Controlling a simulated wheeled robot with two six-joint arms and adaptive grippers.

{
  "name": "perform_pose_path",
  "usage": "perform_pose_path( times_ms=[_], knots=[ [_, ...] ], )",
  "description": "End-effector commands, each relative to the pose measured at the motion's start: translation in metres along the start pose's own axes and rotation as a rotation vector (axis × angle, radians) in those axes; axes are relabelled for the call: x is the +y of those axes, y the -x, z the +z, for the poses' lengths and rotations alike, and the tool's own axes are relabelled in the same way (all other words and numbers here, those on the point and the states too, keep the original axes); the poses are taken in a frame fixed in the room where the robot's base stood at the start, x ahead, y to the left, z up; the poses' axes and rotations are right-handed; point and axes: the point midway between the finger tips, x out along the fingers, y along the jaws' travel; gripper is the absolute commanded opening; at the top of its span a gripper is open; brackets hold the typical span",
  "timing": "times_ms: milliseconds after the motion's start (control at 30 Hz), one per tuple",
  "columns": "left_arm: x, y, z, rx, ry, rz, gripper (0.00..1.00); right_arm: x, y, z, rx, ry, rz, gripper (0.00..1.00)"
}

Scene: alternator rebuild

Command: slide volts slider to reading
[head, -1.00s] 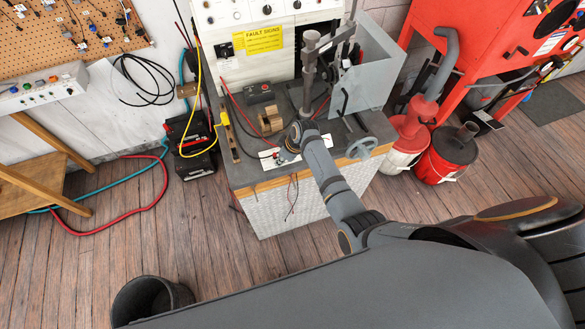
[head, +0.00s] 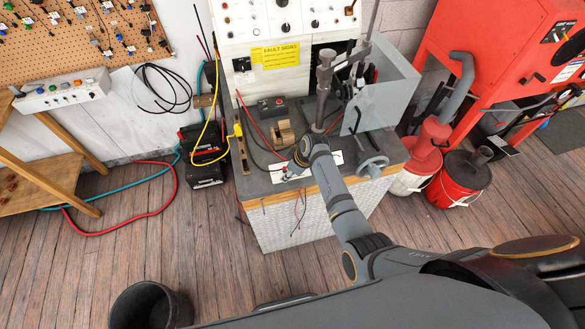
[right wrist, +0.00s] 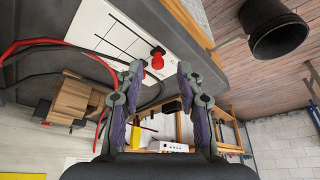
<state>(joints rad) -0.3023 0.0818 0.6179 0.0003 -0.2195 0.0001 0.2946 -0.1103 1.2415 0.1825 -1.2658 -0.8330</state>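A white slider panel (right wrist: 112,30) with thin dark slots lies on the bench top. It also shows in the head view (head: 336,158), partly hidden by my right arm. A red slider knob (right wrist: 157,60) with a dark top stands on the panel, between the fingertips of my right gripper (right wrist: 160,70) in the right wrist view. The fingers are open, with a gap visible on both sides of the knob. In the head view my right gripper (head: 297,168) is low over the panel. The volts label and any reading are not legible. My left gripper is not in view.
A wooden block (right wrist: 72,98) and red and black cables (right wrist: 62,43) lie beside the panel. A black bin (head: 150,304) is on the floor.

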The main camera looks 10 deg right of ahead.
Motion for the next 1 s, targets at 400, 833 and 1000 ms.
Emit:
perform_pose_path(
  times_ms=[400, 833, 1000],
  knots=[
    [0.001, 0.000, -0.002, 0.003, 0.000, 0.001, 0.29, -0.001, 0.092, -0.001, 0.001, 0.001, 0.001, 0.37],
    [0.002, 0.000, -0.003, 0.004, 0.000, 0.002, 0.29, -0.001, 0.109, -0.001, -0.001, 0.000, -0.001, 0.37],
    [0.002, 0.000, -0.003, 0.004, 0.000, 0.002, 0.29, -0.001, 0.109, -0.001, -0.001, 0.000, -0.001, 0.37]
  ],
)
